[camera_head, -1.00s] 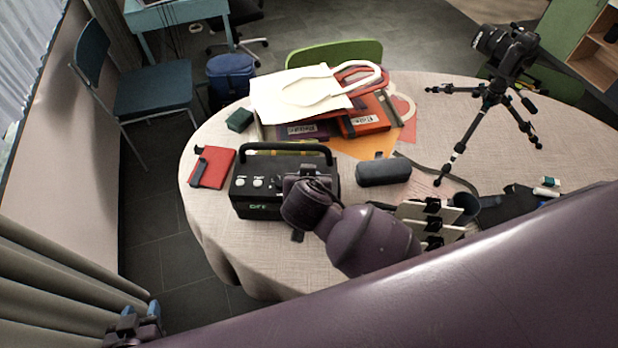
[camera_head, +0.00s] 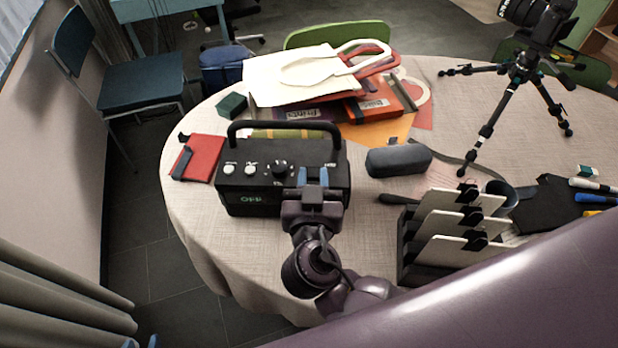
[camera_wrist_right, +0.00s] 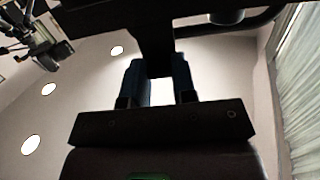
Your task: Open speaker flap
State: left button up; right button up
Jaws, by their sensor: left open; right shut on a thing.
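The speaker (camera_head: 250,178) is a black box with a carry handle, knobs on top and a lit green display in front, standing upright on the table. My right gripper (camera_head: 314,178) is at the front right of its top, its blue fingers pointing away from me. In the right wrist view the gripper (camera_wrist_right: 158,75) has its fingertips on a dark flat part, which looks like the speaker flap (camera_wrist_right: 150,35). The arm and fingers hide most of the flap in the head view. My left gripper (camera_head: 142,342) shows only blue fingertips at the bottom left edge, away from the table.
A dark case (camera_head: 398,160) and an upright file holder (camera_head: 450,230) stand right of the speaker. A red notebook (camera_head: 203,158) lies left. Bags and books (camera_head: 310,75) are piled behind. A camera tripod (camera_head: 520,75) stands at the right.

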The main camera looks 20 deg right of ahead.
jog(key=t+b, duration=0.1)
jog(key=b, duration=0.1)
jog(key=f+t+b, duration=0.1)
jog(key=b, duration=0.2)
jog(key=shift+s+a+f+h, duration=0.15)
jog(key=shift+s+h, duration=0.2)
jog(key=shift+h, duration=0.05)
pick_arm(q)
jog(key=f, duration=0.2)
jog(key=w+f, duration=0.1)
jog(key=f, duration=0.1)
jog(key=shift+w+d, duration=0.2)
jog(key=shift+f+b, duration=0.15)
jog(key=shift+b, duration=0.2)
pick_arm(e)
jog(key=shift+r+t, duration=0.2)
jog(key=shift+t, duration=0.1)
jog(key=o, duration=0.9)
